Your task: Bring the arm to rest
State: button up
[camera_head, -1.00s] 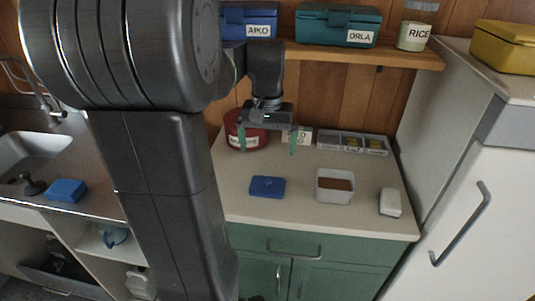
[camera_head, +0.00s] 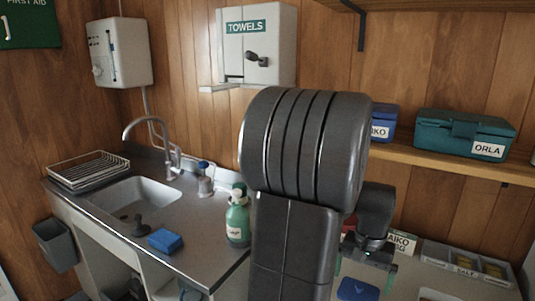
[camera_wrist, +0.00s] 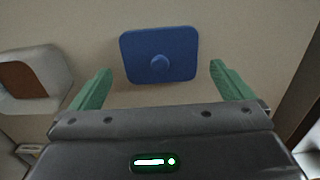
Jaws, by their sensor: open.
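My gripper (camera_head: 364,270) is open and empty, with its green fingers pointing down over the counter. In the wrist view, my gripper (camera_wrist: 160,72) has its fingers spread wide apart. A blue lid (camera_wrist: 158,55) with a round knob lies on the counter beyond the fingertips, apart from them. The lid also shows at the bottom edge of the head view (camera_head: 358,289). My arm stands raised and bent in the middle of the head view and hides part of the counter and wall.
A white tub with brown contents (camera_wrist: 45,62) lies left in the wrist view. The shelf (camera_head: 420,158) holds a teal ORLA box (camera_head: 455,136) and a blue box (camera_head: 381,124). A green bottle (camera_head: 238,222), blue sponge (camera_head: 165,240) and sink (camera_head: 125,200) are on the left.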

aim_at(360, 286)
notch_tip(360, 286, down, 4)
jog(key=shift+r, duration=2.2)
